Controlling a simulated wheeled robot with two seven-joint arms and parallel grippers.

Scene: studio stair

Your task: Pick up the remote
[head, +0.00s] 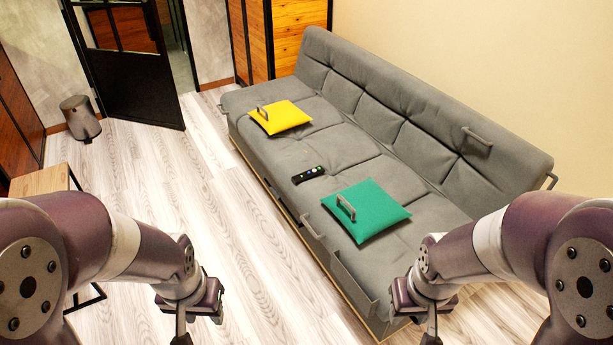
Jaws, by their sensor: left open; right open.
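The remote (308,174) is a small black bar with coloured buttons. It lies on the seat of the grey sofa (410,185), near the front edge, between a yellow cushion and a green cushion. My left gripper (181,338) is at the bottom left, over the floor, apart from the remote. My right gripper (431,338) is at the bottom right, close to the near end of the sofa and apart from the remote. Both grippers are open and look empty, with their fingertips partly cut off by the bottom edge of the view.
The green cushion (372,212) with a grey handle lies right of the remote. The yellow cushion (280,117), also with a handle, lies further back. A small wooden table (42,180) stands at the left, and a grey bin (80,117) beyond it. The wooden floor (225,215) before the sofa is clear.

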